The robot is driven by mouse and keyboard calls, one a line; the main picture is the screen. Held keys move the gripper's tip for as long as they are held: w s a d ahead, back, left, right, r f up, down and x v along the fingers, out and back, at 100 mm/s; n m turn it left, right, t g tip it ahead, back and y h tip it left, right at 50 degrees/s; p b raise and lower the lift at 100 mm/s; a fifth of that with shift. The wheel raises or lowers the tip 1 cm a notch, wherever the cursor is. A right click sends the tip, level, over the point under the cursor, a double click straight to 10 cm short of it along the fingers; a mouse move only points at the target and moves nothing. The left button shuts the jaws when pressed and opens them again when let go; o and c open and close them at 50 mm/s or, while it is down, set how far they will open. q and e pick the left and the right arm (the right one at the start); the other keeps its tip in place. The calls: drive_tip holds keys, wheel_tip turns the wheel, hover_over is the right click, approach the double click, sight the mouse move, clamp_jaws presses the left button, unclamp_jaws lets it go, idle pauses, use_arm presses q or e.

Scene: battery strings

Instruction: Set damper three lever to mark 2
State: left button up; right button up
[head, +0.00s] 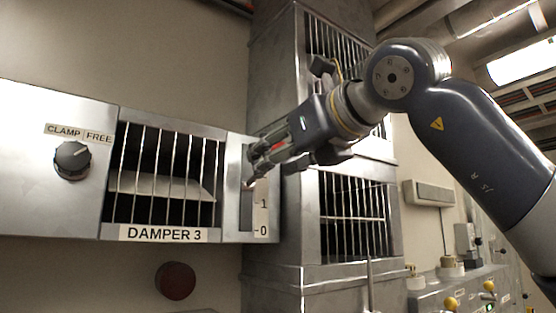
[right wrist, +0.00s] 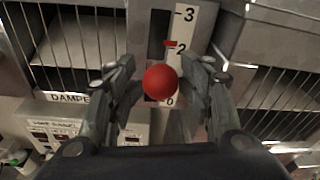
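The damper 3 lever's red ball knob (right wrist: 160,82) is in the right wrist view, in front of the lower part of the slot, just above the 0. The scale plate (right wrist: 194,28) shows 3, 2 and 0; the 1 is hidden there. A short red mark (right wrist: 170,43) lies beside the 2. My right gripper (right wrist: 160,90) is open, one finger on each side of the knob, with visible gaps. In the head view my right gripper (head: 256,166) covers the upper scale; 1 and 0 show on the plate (head: 261,213). My left gripper is not in view.
The damper box (head: 165,232), labelled DAMPER 3, has a barred window with a tilted pale plate (head: 160,187) inside. A black knob (head: 72,160) under CLAMP and FREE has its white line toward FREE. A metal duct (head: 282,230) stands close to the right of the scale.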

drive_tip(key=v, duration=1.2)
